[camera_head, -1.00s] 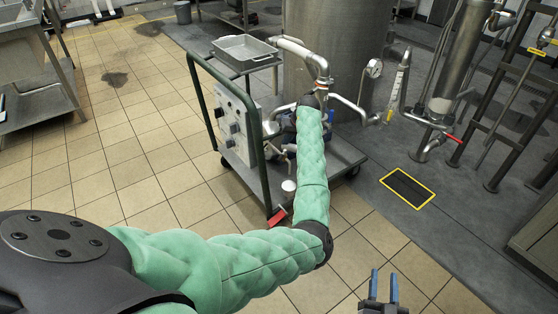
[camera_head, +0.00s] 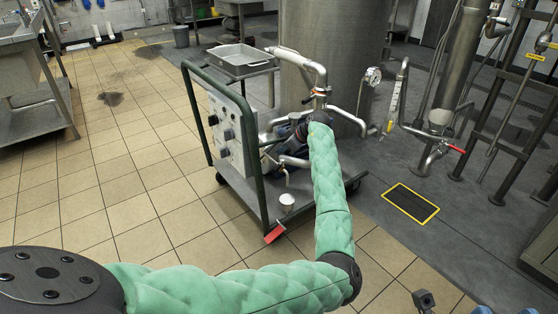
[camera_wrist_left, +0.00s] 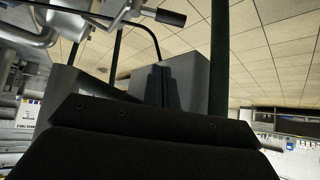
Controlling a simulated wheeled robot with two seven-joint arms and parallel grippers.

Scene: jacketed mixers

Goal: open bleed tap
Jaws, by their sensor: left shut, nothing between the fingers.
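I cannot tell for sure which fitting is the bleed tap. In the head view, pipework with an orange-ringed joint (camera_head: 320,91) rises over the pump trolley, and a thin spout (camera_head: 286,173) stands above a white cup (camera_head: 287,199). My left gripper (camera_head: 297,122) is at the pump pipework, largely hidden by my green forearm. In the left wrist view its grey fingers (camera_wrist_left: 164,86) are shut and empty. A dark lever handle (camera_wrist_left: 163,17) on metal pipework is beyond them, apart from the fingers.
The green-framed trolley (camera_head: 196,112) carries a control box (camera_head: 232,130) and a steel tray (camera_head: 240,60). A steel tank (camera_head: 335,60) stands behind. A red-handled valve (camera_head: 455,149) is on pipes at right. The tiled floor at left is clear.

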